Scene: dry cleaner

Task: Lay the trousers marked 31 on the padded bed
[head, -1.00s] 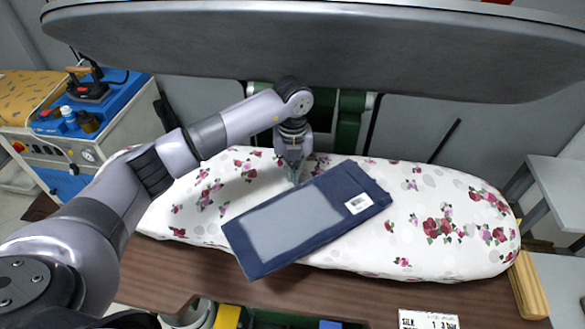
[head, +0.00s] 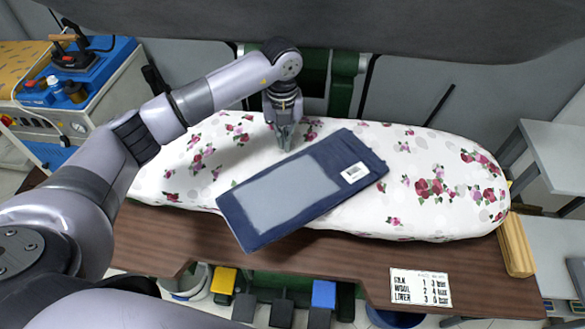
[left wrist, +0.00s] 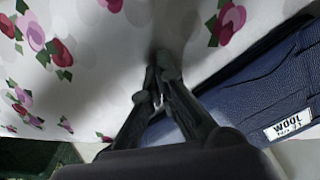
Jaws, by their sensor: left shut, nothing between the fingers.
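The folded navy trousers (head: 262,226) lie flat and slantwise on the padded bed (head: 408,158), which has a white cover with pink and red flowers. Their lower left end hangs past the bed's front edge. A paler grey panel and a white tag (head: 354,172) show on top. In the left wrist view the tag (left wrist: 295,124) reads WOOL; the line below is too small to read surely. My left gripper (head: 285,147) is shut and empty, pointing down just behind the trousers' back edge. In the left wrist view its fingertips (left wrist: 164,72) are together, close to the cover and beside the trousers. My right gripper is out of view.
The raised grey press head (head: 400,25) hangs above the bed's back. A brown wooden ledge (head: 330,262) with a lettered card (head: 420,287) runs along the front. A blue-topped cabinet with an iron (head: 75,58) stands left; grey shelves (head: 560,150) stand right. The bed's right side is bare.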

